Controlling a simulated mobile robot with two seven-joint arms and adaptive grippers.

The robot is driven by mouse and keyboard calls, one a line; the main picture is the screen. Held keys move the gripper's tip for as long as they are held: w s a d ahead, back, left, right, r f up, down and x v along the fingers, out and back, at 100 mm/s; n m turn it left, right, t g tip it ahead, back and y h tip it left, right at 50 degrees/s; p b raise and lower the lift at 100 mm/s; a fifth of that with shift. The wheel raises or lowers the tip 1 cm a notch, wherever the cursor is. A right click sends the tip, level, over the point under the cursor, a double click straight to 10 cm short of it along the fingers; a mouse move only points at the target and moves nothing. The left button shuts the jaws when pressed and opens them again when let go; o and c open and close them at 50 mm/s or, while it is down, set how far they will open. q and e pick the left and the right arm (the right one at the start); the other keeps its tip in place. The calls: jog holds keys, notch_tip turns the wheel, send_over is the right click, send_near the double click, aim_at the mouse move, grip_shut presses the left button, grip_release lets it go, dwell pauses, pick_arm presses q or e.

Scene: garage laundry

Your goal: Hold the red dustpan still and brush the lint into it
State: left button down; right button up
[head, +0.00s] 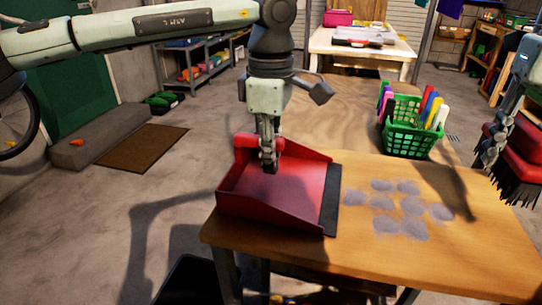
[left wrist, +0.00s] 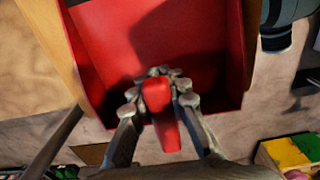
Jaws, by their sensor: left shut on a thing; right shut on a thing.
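The red dustpan (head: 278,190) sits at the left end of the wooden table, its dark front lip (head: 331,200) facing right toward the lint. My left gripper (head: 267,160) is shut on the dustpan's red handle, which also shows between its fingers in the left wrist view (left wrist: 158,100). Several grey lint clumps (head: 410,206) lie on the table to the right of the lip, apart from it. My right gripper (head: 488,158) is at the right edge, shut on a red brush (head: 520,158) with dark bristles, held right of the lint. The pan's visible floor looks empty.
A green basket (head: 409,138) with colourful items stands on the table's far side, behind the lint. The table's bare wooden top (head: 440,265) is clear in front of the lint. A white workbench (head: 360,45) stands farther back.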

pick_arm(q)
jog(key=shift+f, duration=0.15)
jog(key=c, duration=1.4)
grip_release()
grip_shut()
dwell(0.4)
